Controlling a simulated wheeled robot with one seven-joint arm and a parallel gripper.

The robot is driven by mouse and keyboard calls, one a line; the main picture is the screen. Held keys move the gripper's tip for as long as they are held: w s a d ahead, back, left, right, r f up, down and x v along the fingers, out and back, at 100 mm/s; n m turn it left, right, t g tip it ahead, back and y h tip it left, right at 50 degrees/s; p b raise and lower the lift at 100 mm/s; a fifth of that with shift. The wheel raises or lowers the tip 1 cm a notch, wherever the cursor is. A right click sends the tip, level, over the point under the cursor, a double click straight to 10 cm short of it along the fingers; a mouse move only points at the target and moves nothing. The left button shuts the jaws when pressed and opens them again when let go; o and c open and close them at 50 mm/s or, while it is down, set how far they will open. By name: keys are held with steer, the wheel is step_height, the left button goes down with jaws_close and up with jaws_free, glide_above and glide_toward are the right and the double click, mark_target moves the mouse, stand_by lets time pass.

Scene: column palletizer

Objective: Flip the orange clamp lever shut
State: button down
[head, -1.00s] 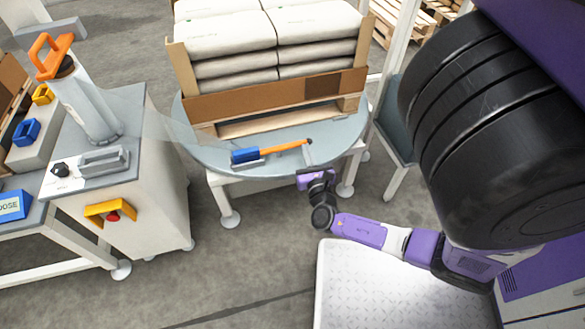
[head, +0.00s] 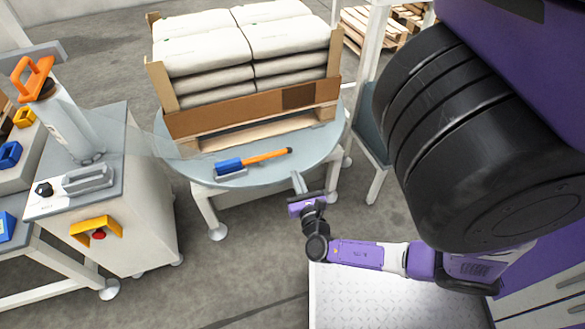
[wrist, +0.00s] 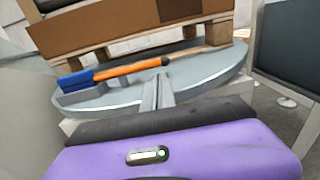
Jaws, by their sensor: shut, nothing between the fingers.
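The clamp sits at the front edge of the round grey table. It has a blue body (head: 229,165) and an orange lever (head: 264,156) with a black tip. The lever reaches right from the body and looks low, close to level; I cannot tell whether it is fully down. In the wrist view, the orange lever (wrist: 130,69) and blue body (wrist: 75,80) lie beyond my fingers. My gripper (head: 297,180) is shut and empty, in front of and just right of the lever's tip, apparently apart from it. Its closed fingers also show in the wrist view (wrist: 157,92).
A pallet of white sacks (head: 250,55) with a brown cardboard edge (head: 240,110) stands on the round table (head: 320,150). At left is a grey cabinet (head: 130,200) with a post topped by an orange handle (head: 32,78). A clear panel stands between cabinet and table.

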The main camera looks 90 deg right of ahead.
steer(key=v, duration=0.3)
steer(key=p+v, duration=0.1)
steer(key=v, duration=0.2)
steer(key=shift+s+d, duration=0.1)
steer(key=shift+s, duration=0.1)
stand_by(0.4)
steer(key=w+a+f+m+t+y, duration=0.2)
steer(key=w+a+f+m+y, duration=0.4)
steer(key=a+m+y, duration=0.3)
steer(key=w+a+r+m+t+y, duration=0.2)
steer(key=a+r+y, duration=0.15)
steer(key=a, duration=0.35)
steer(key=w+a+r+m+t+y, duration=0.1)
steer(key=a+r+m+y, duration=0.1)
steer(key=a+r, duration=0.35)
steer(key=s+a+r+m+t+y, duration=0.15)
steer(key=a+r+m, duration=0.35)
steer(key=r, duration=0.5)
steer(key=s+a+r+m+t+y, duration=0.1)
steer(key=a+r+m+t, duration=0.4)
steer(key=r, duration=0.6)
step_height(320, 180, up, 20)
steer(key=a+n+g+p, duration=0.1)
steer(key=g+p, duration=0.1)
steer(key=p, duration=1.9)
steer(key=shift+s+r, duration=0.15)
steer(key=shift+s, duration=0.05)
